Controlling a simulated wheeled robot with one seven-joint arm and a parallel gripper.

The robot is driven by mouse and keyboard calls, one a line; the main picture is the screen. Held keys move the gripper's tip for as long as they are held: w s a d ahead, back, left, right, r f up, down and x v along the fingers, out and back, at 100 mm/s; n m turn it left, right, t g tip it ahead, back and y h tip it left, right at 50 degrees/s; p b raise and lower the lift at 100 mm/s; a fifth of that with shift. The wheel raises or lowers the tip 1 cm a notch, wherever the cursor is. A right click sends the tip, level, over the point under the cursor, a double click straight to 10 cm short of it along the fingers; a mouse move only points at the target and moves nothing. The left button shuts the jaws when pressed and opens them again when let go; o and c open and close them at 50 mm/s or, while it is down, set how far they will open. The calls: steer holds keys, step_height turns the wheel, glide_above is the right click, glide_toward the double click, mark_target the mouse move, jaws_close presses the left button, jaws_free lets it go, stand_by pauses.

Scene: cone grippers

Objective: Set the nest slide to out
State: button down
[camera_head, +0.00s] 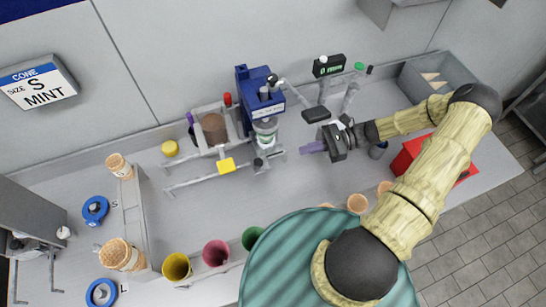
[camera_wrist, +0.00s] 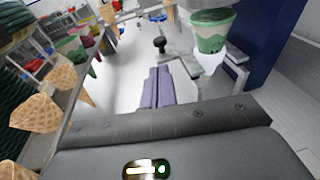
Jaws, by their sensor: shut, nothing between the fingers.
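My gripper (camera_head: 306,149) has purple fingers pressed together with nothing between them. It hovers right of the blue machine (camera_head: 259,92), apart from it. The fingers also show in the wrist view (camera_wrist: 158,88), pointing at a grey bracket with a black knob (camera_wrist: 160,44). In the head view this black knob (camera_head: 258,163) stands low in front of the machine, left of my fingertips. It looks like the slide's handle, but I cannot tell the slide's setting. A white and green tub (camera_head: 265,132) hangs above it and partly hides the bracket. The tub is large in the wrist view (camera_wrist: 211,35).
A rack with a brown cylinder (camera_head: 213,128) and a yellow block (camera_head: 226,164) stands left. Coloured cups, including a pink one (camera_head: 215,253), line the front. A red box (camera_head: 412,151) lies under my arm. A sign (camera_head: 38,82) reads cone size S mint.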

mark_target(264, 146)
steer(key=x, duration=1.1)
steer(key=shift+b, duration=0.3)
steer(key=shift+a, duration=0.1)
steer(key=shift+a, duration=0.2)
